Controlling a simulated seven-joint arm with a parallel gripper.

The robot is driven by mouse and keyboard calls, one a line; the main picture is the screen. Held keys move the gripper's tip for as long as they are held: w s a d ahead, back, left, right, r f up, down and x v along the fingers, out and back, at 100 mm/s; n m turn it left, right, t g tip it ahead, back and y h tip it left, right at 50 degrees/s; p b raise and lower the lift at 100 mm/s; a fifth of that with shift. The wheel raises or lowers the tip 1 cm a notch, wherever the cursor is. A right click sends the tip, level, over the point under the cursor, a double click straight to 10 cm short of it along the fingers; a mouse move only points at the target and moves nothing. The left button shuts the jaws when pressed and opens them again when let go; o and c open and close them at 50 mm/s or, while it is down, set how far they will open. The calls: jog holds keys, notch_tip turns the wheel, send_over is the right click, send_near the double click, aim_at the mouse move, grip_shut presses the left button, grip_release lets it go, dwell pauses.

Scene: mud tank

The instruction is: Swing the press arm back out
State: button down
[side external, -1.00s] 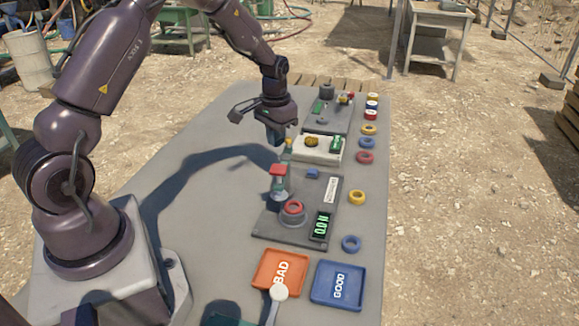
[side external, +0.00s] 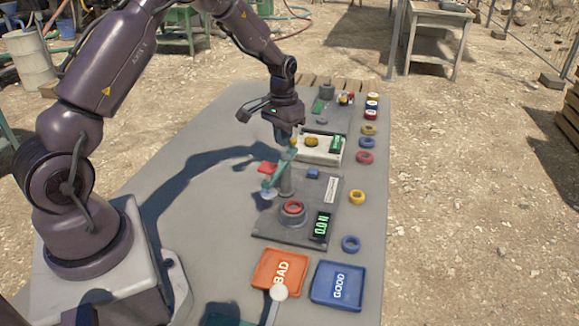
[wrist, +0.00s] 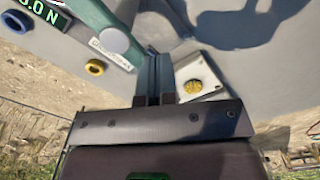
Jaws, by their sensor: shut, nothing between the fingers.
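The press arm (side external: 279,173) is a green bar with a red cap (side external: 267,168) at its left side. It stands on a post on the dark press base (side external: 268,226) and points to the left, clear of the ring stand. A red ring (side external: 293,207) sits on the stand, uncovered. My gripper (side external: 293,149) is shut and empty at the far end of the press arm. In the wrist view the fingers (wrist: 154,75) are close beside the green bar (wrist: 95,15); I cannot tell whether they touch.
The press display (side external: 321,226) reads 0.0 N. Orange BAD (side external: 262,280) and blue GOOD (side external: 322,298) trays lie in front. A white box with a yellow part (side external: 328,156) stands behind. Several loose rings line the right edge. The table's left side is clear.

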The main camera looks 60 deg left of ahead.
aim_at(297, 148)
jog(key=shift+w, duration=0.1)
jog(key=shift+w+d, duration=0.45)
jog(key=shift+w, duration=0.15)
jog(key=shift+w+d, duration=0.1)
jog(key=shift+d, duration=0.1)
jog(key=shift+w+d, duration=0.35)
jog(key=shift+d, duration=0.3)
dwell(0.5)
jog(key=shift+w+d, duration=0.1)
jog(key=shift+d, duration=0.1)
jog(key=shift+a, duration=0.1)
jog(key=shift+w+a, duration=0.15)
jog(key=shift+a, duration=0.3)
